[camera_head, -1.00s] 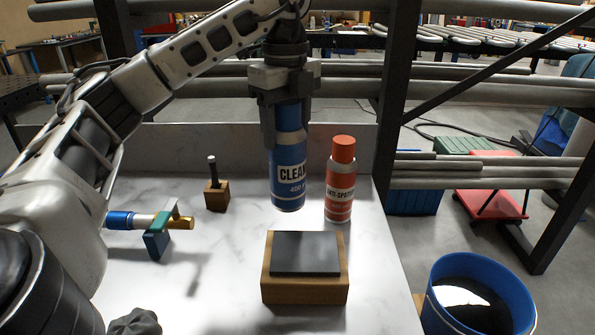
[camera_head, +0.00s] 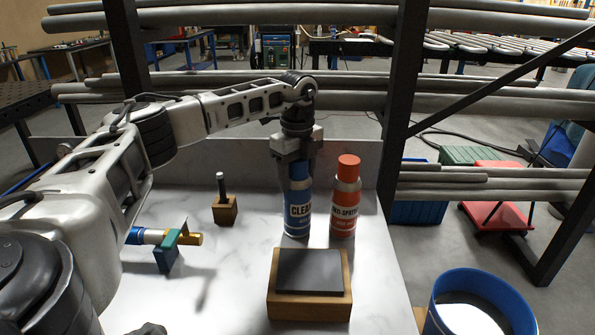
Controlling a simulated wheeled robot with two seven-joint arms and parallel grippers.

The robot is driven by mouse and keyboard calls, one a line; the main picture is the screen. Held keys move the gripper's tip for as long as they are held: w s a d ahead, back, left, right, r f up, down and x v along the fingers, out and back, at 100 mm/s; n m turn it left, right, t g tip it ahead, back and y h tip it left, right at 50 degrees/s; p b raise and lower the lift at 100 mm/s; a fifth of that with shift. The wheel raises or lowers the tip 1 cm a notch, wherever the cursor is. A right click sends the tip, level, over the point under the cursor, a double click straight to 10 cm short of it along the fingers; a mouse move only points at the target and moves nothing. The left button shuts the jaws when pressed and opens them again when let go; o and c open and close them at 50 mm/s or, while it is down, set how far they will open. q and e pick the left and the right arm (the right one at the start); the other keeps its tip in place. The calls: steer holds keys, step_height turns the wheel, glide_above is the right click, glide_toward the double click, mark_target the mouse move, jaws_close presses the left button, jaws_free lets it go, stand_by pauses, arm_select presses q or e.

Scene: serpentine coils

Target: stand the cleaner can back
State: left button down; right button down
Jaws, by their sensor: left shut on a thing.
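The blue cleaner can (camera_head: 297,212) stands upright on the white marbled table, or just at its surface; I cannot tell if its base touches. My left gripper (camera_head: 298,165) comes down from above and is shut on the can's upper part, hiding its top. The red-orange anti-spatter can (camera_head: 344,205) stands upright close to its right, with a narrow gap between them.
A wooden block with a dark top plate (camera_head: 310,283) lies in front of the cans. A small wooden block with a black pin (camera_head: 225,207) stands to the left. A torch-like tool on a blue-green stand (camera_head: 166,256) is further left. A blue bin (camera_head: 478,300) is at lower right.

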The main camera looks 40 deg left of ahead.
arm_select(q)
steer(key=shift+c, duration=2.1)
jaws_free()
steer(key=shift+f, duration=0.15)
step_height(320, 180, up, 12)
steer(key=shift+d+r+b, duration=0.1)
steer(key=shift+r+b, duration=0.1)
steer(key=shift+b, duration=0.6)
steer(key=shift+f, duration=0.1)
